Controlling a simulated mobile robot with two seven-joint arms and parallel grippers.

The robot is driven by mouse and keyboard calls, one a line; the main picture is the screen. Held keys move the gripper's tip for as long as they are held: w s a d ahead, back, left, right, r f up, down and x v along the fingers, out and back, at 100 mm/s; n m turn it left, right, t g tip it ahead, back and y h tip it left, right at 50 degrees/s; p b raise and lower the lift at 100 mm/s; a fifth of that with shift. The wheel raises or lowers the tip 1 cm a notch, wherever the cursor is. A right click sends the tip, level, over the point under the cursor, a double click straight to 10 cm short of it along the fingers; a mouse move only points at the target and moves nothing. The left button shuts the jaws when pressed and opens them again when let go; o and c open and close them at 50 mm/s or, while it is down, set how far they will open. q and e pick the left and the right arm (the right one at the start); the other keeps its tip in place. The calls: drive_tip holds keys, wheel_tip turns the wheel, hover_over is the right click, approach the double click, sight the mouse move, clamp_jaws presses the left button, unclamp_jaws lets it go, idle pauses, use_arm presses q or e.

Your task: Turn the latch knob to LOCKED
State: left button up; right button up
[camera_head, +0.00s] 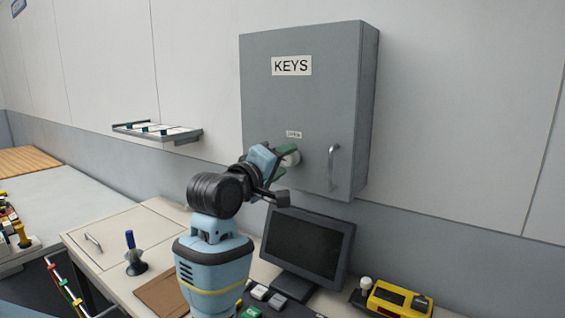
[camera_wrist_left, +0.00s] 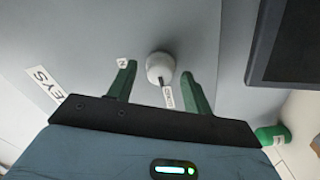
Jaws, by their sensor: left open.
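The latch knob (camera_head: 292,158) is a pale round knob on the front of the grey key cabinet (camera_head: 262,100). It shows whole in the left wrist view (camera_wrist_left: 160,66), with a dark mark on its lower edge toward a small white label (camera_wrist_left: 168,97) I cannot read surely. Another small label (camera_head: 294,134), seemingly OPEN, sits above the knob in the head view; a finger partly covers it in the wrist view. My left gripper (camera_head: 284,154) is open, its green fingers (camera_wrist_left: 158,77) on either side of the knob, with gaps visible. My right gripper is not in view.
A metal door handle (camera_head: 333,167) is right of the knob. A KEYS sign (camera_head: 292,66) is higher on the cabinet. A monitor (camera_head: 307,245) stands below. A wall shelf (camera_head: 158,133) is at left, and a yellow device (camera_head: 398,300) lies on the desk.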

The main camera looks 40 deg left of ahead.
use_arm(q)
drive_tip(key=s, duration=0.7)
drive_tip(key=shift+s+d, duration=0.25)
drive_tip(key=shift+d, duration=0.2)
drive_tip(key=shift+f, duration=0.15)
